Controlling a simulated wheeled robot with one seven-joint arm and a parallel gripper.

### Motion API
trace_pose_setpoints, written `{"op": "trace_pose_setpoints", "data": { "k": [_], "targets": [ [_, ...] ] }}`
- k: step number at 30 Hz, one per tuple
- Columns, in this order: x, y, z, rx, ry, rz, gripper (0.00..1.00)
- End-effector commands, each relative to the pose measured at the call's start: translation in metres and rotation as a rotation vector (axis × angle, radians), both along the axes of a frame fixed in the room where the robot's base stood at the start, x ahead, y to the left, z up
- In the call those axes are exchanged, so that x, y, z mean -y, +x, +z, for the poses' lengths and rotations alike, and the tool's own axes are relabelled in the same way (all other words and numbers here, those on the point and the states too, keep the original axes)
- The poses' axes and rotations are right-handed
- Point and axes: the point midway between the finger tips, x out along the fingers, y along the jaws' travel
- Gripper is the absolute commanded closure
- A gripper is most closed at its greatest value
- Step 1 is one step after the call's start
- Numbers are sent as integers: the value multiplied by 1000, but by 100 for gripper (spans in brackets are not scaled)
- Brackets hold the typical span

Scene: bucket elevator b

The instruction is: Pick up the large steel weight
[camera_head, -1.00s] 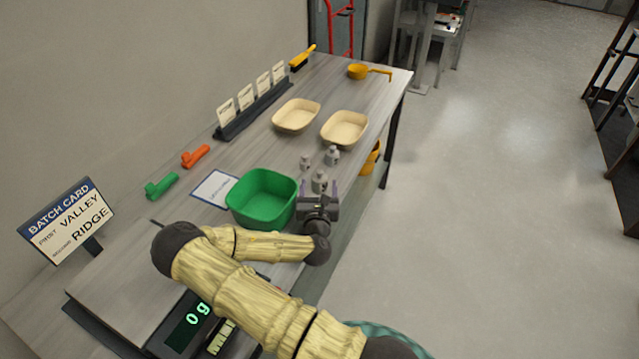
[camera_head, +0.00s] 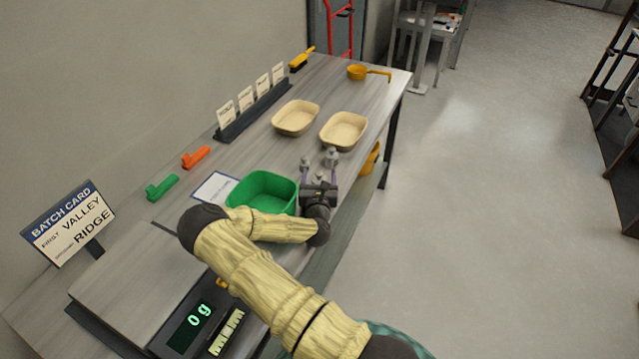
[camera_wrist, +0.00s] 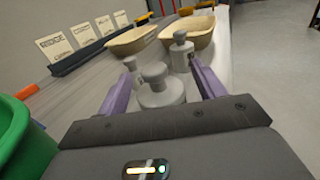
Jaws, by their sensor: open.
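Three grey steel weights with knobs stand upright on the table. The nearest and widest-looking steel weight (camera_wrist: 160,93) is between the two purple fingers in the wrist view. My gripper (camera_head: 319,172) is open around it, with no clear grip on it. A second weight (camera_head: 332,157) stands just beyond, to the right, and also shows in the wrist view (camera_wrist: 182,52). A smaller weight (camera_head: 305,162) stands to the left, close to the left finger (camera_wrist: 118,92). In the head view my gripper mostly hides the nearest weight.
A green bin (camera_head: 262,190) stands close to the left of my gripper. Two beige baskets (camera_head: 296,118) (camera_head: 343,130) stand beyond the weights. The scale display (camera_head: 190,325) reads 0 g. The table's right edge is close to my gripper.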

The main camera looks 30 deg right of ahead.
Motion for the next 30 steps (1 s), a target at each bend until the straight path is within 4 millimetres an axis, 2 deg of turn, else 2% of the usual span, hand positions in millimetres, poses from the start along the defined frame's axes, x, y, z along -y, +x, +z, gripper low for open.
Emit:
{"op": "trace_pose_setpoints", "data": {
  "k": [3,18,26,27,30],
  "targets": [
    [4,6,0,0,-1,0,32],
    [4,5,0,0,-1,-2,32],
    [7,5,0,0,-1,-6,83],
    [7,5,1,0,-1,-6,87],
    [7,5,0,0,-1,-6,87]
  ]
}}
